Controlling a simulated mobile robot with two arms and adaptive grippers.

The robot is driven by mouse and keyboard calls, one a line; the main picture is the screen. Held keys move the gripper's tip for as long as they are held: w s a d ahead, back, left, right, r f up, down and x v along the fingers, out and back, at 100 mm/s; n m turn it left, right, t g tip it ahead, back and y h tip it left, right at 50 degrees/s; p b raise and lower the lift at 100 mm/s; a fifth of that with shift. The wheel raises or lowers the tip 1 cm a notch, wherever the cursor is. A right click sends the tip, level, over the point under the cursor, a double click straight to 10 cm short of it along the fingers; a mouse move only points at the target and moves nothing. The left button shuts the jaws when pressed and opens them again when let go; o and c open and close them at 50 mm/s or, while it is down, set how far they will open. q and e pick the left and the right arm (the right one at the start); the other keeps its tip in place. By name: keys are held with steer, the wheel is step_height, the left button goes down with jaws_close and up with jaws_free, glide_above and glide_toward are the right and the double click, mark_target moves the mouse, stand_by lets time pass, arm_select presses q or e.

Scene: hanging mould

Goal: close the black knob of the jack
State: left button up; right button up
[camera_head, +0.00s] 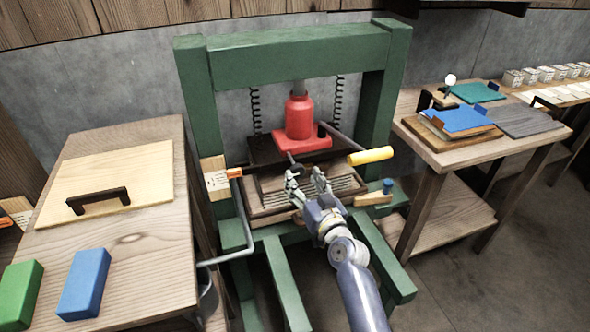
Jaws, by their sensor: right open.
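The red jack (299,117) stands in the middle of the green press frame (290,50). A short rod comes out of the front of its base. A small black knob (298,168) is at the rod's end. My right gripper (305,177) is open, its fingers pointing up toward the knob from just below and in front of it. I cannot tell whether a finger touches the knob. Nothing shows between the fingers. My left gripper is not in view.
A lever with a yellow grip (370,156) sticks out to the right of the jack, close to my right gripper. A wooden table (150,240) with blocks stands at left. Another table (460,155) with coloured boards stands at right. Green frame beams surround my arm.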

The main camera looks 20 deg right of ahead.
mark_target(299, 174)
steer(key=shift+w+a, duration=0.2)
steer(key=shift+w, duration=2.35)
steer(key=shift+c, duration=0.6)
steer(key=c, duration=1)
